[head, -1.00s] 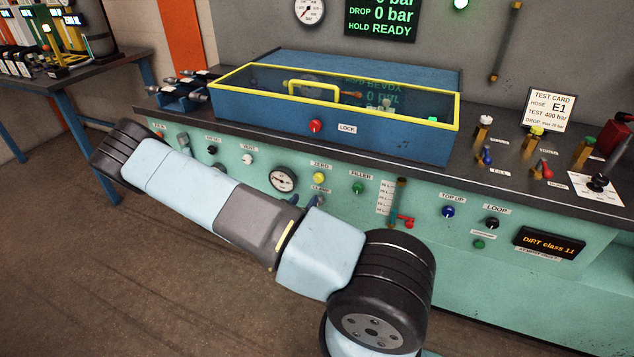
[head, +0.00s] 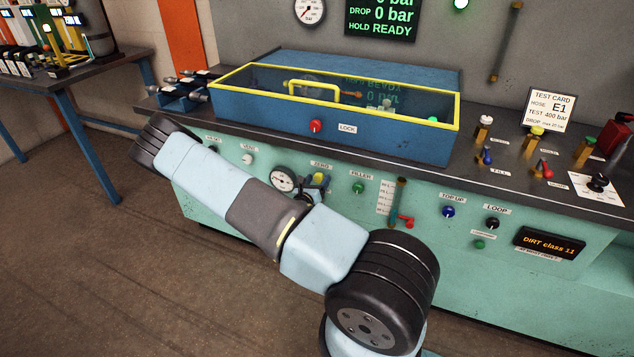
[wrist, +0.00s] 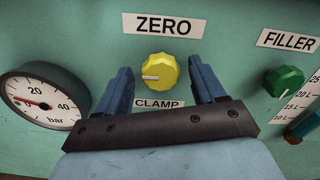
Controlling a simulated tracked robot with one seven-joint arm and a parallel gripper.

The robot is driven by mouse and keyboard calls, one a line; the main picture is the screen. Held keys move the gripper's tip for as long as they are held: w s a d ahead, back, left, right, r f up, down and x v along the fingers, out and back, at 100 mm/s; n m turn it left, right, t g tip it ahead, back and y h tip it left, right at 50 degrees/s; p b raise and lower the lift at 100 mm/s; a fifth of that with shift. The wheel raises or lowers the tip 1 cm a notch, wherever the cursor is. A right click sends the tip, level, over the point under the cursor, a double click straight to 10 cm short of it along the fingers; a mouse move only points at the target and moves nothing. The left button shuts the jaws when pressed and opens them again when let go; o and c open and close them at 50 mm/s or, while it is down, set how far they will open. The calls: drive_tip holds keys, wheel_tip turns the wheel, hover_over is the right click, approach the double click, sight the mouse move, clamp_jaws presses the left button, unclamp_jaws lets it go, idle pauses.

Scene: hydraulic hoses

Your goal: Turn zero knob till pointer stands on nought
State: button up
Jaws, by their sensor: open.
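The yellow zero knob (wrist: 161,71) sits on the green panel below its ZERO label, with a pale mark pointing left. In the head view the knob (head: 318,177) is partly covered by my gripper. My gripper (wrist: 160,68) is open, one blue finger on each side of the knob; in the wrist view gaps show between fingers and knob. The round bar gauge (wrist: 43,101) is left of the knob, and shows in the head view (head: 283,179). Its red pointer points left, close to the low end of the scale; its exact reading is too small to tell.
The green filler knob (wrist: 284,81) is to the right, with a level scale below it. A CLAMP label (wrist: 158,103) lies just under the zero knob, partly behind my gripper. The blue box (head: 280,117) with yellow-framed lid stands on the bench above.

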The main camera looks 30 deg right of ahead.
drive_tip(key=shift+c, duration=0.3)
drive_tip(key=c, duration=1)
drive_tip(key=shift+n, duration=0.4)
drive_tip(key=n, duration=0.2)
drive_tip(key=shift+n, duration=2.2)
drive_tip(key=o, duration=1.1)
drive_tip(key=shift+c, duration=0.2)
